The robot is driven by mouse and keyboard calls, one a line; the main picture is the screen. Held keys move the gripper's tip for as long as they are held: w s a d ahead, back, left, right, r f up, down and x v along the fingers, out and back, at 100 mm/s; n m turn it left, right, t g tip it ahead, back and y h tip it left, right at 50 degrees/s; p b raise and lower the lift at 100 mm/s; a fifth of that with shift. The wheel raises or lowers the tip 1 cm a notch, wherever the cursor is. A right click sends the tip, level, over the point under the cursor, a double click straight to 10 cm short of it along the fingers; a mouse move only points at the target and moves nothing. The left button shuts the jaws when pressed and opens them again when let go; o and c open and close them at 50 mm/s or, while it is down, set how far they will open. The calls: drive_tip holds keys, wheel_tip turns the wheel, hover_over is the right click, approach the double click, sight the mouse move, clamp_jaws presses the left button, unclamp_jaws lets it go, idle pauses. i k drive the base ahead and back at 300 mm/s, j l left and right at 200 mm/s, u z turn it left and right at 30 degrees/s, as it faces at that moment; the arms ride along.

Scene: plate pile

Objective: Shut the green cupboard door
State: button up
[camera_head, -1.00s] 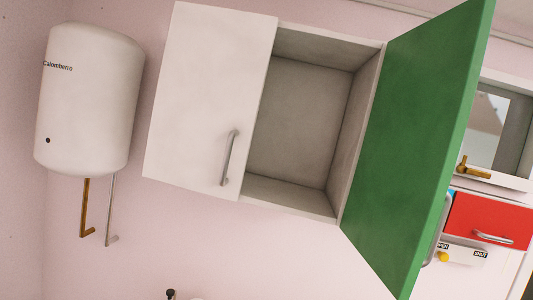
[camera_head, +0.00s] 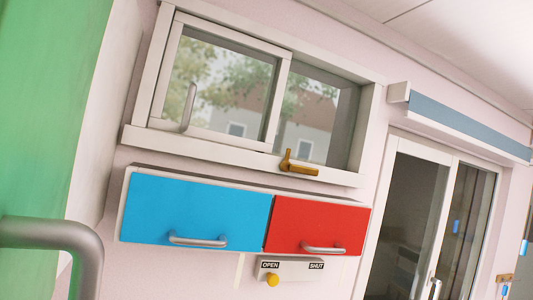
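The green cupboard door (camera_head: 45,110) fills the left edge of the head camera view, very near and cut off by the frame. Its grey bar handle (camera_head: 60,235) shows at the lower left, close to the camera. A pale cupboard side or door edge (camera_head: 105,130) shows just right of the green face. The cupboard's inside is not in view now, so how far the door stands open cannot be read from this frame. My gripper is not in view.
A window with a brass latch (camera_head: 295,165) is on the wall. Below it are a blue drawer front (camera_head: 195,212) and a red one (camera_head: 315,226), and a box (camera_head: 291,270) marked OPEN and SHUT with a yellow knob. A glass door (camera_head: 425,220) stands at the right.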

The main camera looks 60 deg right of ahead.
sight(49, 49)
drive_tip(key=l+z, duration=0.15)
drive_tip(key=z, duration=0.3)
drive_tip(key=l+z, duration=0.1)
drive_tip(key=l, duration=0.45)
drive_tip(key=i+l+z, duration=0.15)
drive_tip(key=l, duration=0.4)
